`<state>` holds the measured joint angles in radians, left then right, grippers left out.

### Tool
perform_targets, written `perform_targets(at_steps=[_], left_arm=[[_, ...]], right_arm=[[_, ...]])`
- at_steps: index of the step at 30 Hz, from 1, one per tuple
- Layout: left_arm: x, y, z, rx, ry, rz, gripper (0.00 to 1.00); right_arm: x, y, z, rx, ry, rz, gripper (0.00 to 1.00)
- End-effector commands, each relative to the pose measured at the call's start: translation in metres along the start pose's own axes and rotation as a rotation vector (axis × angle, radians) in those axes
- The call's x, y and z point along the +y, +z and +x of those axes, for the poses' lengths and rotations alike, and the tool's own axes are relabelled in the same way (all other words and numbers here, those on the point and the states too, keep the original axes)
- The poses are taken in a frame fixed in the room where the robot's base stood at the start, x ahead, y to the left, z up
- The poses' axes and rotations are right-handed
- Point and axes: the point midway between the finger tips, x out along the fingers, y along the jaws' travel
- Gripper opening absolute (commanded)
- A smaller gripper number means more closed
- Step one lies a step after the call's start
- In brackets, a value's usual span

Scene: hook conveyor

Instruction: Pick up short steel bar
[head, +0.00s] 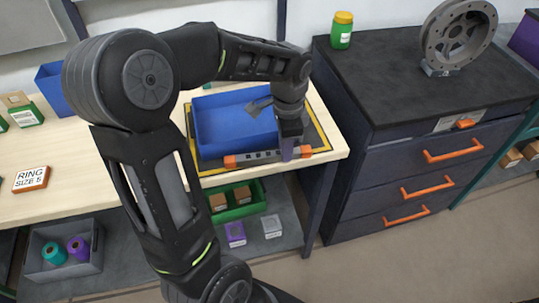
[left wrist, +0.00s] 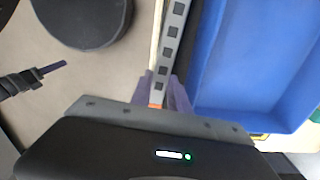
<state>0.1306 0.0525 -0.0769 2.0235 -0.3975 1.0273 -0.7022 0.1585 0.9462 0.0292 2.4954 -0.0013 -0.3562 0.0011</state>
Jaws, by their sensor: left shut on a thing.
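The steel bar (head: 262,156) is grey with a row of dark square holes. It lies level along the front of the blue tray, near the table's front edge, with orange pieces at both ends. My left gripper (head: 288,153) points down and is shut on the bar near its right end. In the left wrist view, the bar (left wrist: 171,45) runs up from between the purple fingers of my left gripper (left wrist: 168,95). What looks like my right gripper (left wrist: 50,71) shows at the left of that view, apart from the bar; its opening is unclear.
The blue tray (head: 205,145) stands right behind the bar on a yellow-and-black-edged mat. A dark drawer cabinet (head: 400,140) stands to the right, carrying a grey wheel (head: 458,38) and a yellow-lidded green jar (head: 342,31). Bins sit on the shelf below. Open floor lies in front.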

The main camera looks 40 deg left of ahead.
Motion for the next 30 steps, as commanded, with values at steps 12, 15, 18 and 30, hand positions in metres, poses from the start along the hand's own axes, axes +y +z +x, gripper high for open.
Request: perform_targets(at_steps=[12, 15, 18, 30], left_arm=[[-0.001, -0.001, -0.027, 0.004, -0.004, 0.0, 0.0], [-0.001, -0.001, -0.046, 0.003, -0.004, 0.0, 0.0], [-0.001, -0.001, -0.066, 0.003, -0.005, -0.001, 0.0], [0.0, 0.0, -0.101, 0.0, -0.001, 0.0, 0.0]], right_arm=[[0.0, 0.0, 0.001, 0.0, 0.0, 0.0, 0.36], [0.0, 0.0, 0.001, 0.0, 0.0, 0.0, 0.36], [0.0, 0.0, 0.001, 0.0, 0.0, 0.0, 0.36], [0.0, 0.0, 0.001, 0.0, 0.0, 0.0, 0.36]])
